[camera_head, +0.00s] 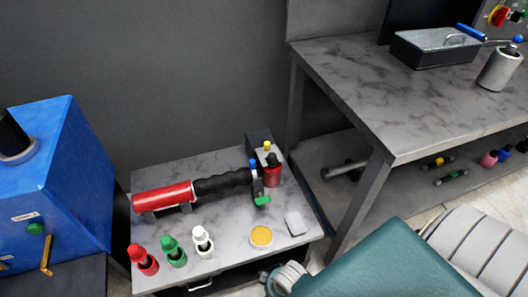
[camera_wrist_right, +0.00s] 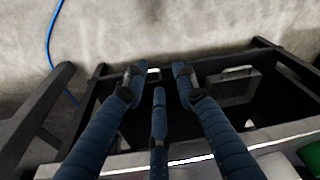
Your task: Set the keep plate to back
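I cannot pick out a keep plate for certain. In the head view a blue box-shaped housing (camera_head: 75,165) stands at the left edge. It has a small white label, a green knob (camera_head: 36,229) and a yellow lever (camera_head: 47,256) hanging down on its front. A dark cylinder on a light ring tops it. My right gripper (camera_wrist_right: 157,77) shows in the wrist view with three blue fingers spread apart and nothing between them. Below it are a black frame and a pale table edge. My left gripper is not in view.
A low grey table (camera_head: 220,230) carries a red cylinder with a black ribbed handle (camera_head: 165,196), several bottles, a yellow tin (camera_head: 261,236) and a grey block (camera_head: 296,223). A higher workbench (camera_head: 400,95) at right holds a metal tray (camera_head: 432,50) and a grey cup (camera_head: 499,70).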

